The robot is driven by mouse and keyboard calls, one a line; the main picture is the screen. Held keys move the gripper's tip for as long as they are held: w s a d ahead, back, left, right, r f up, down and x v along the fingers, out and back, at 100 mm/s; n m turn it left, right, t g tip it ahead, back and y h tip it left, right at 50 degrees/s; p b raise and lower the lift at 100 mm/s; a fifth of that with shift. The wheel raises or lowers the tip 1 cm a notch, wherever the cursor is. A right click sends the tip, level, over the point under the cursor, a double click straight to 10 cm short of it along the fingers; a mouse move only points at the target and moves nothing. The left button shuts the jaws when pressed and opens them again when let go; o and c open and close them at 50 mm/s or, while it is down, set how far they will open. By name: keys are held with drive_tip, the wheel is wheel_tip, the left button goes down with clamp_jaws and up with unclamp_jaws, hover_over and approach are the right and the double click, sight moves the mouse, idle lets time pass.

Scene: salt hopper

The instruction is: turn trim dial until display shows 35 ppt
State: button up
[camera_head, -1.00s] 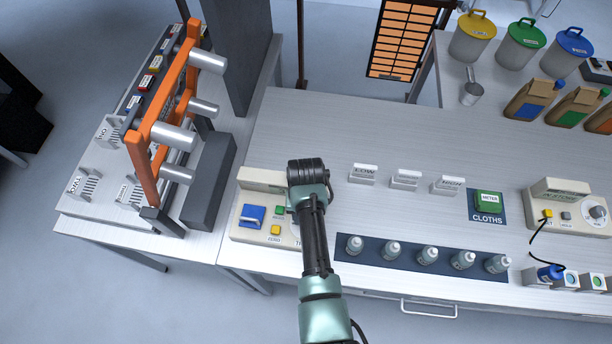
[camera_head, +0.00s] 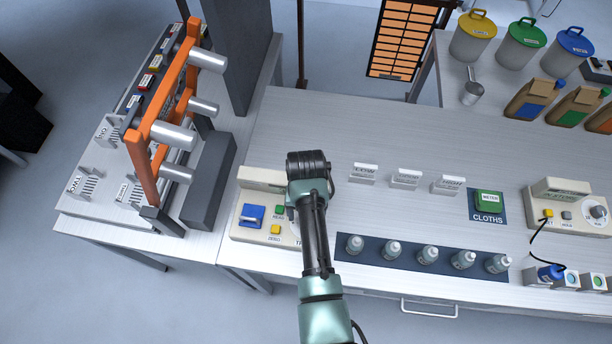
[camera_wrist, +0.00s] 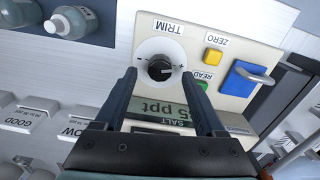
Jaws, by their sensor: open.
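The salt meter (camera_head: 250,219) is a cream box at the front left of the bench, partly covered by my arm in the head view. Its black trim dial (camera_wrist: 160,68) sits in a white ring marked minus and plus in the wrist view. My gripper (camera_wrist: 159,76) is open, with one finger on each side of the dial; gaps show, and contact cannot be told. The display (camera_wrist: 160,115) lies between the fingers and shows characters ending in "5 ppt"; the leading part is hidden by a finger. In the head view my arm hides the dial and gripper.
On the meter are a yellow ZERO button (camera_wrist: 213,55), a green READ button (camera_wrist: 203,85) and a blue part with a handle (camera_wrist: 247,78). Several bottles (camera_head: 428,254) stand right of it on a dark strip. LOW and other label blocks (camera_head: 363,174) stand behind.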

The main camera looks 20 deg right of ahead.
wheel_tip(320, 180, up, 11)
drive_tip(key=b, duration=0.1)
drive_tip(key=shift+b, duration=0.4)
drive_tip(key=shift+f, duration=0.15)
drive_tip(key=w+r+n+t+h+b, duration=0.1)
drive_tip(key=w+r+t+h+b, duration=0.15)
drive_tip(key=w+r+t, duration=0.6)
drive_tip(key=w+a+r+n+t+b, duration=0.1)
drive_tip(key=w+a+r+t, duration=0.15)
drive_tip(key=r, duration=0.35)
drive_tip(key=w+a+r+t+b, duration=0.1)
drive_tip(key=w+r+t, duration=0.15)
drive_tip(key=r, duration=0.35)
drive_tip(key=w+a+r+n+t, duration=0.1)
drive_tip(key=w+r, duration=0.2)
drive_tip(key=r, duration=0.4)
drive_tip(key=s+a+r+t+b, duration=0.1)
drive_tip(key=s+r+t, duration=0.3)
drive_tip(key=r, duration=0.5)
drive_tip(key=s+a+r+n+t+y+b, duration=0.1)
drive_tip(key=s+a+r+t, duration=0.3)
drive_tip(key=s+r, duration=0.3)
drive_tip(key=s+a+r+n+t+y+b, duration=0.1)
drive_tip(key=s+a+r+t, duration=0.2)
drive_tip(key=r, duration=0.8)
drive_tip(key=s+t, duration=0.2)
drive_tip(key=shift+s, duration=0.3)
drive_tip(key=shift+a+f+y, duration=0.1)
drive_tip(key=shift+f+y, duration=0.05)
drive_tip(key=shift+y, duration=0.1)
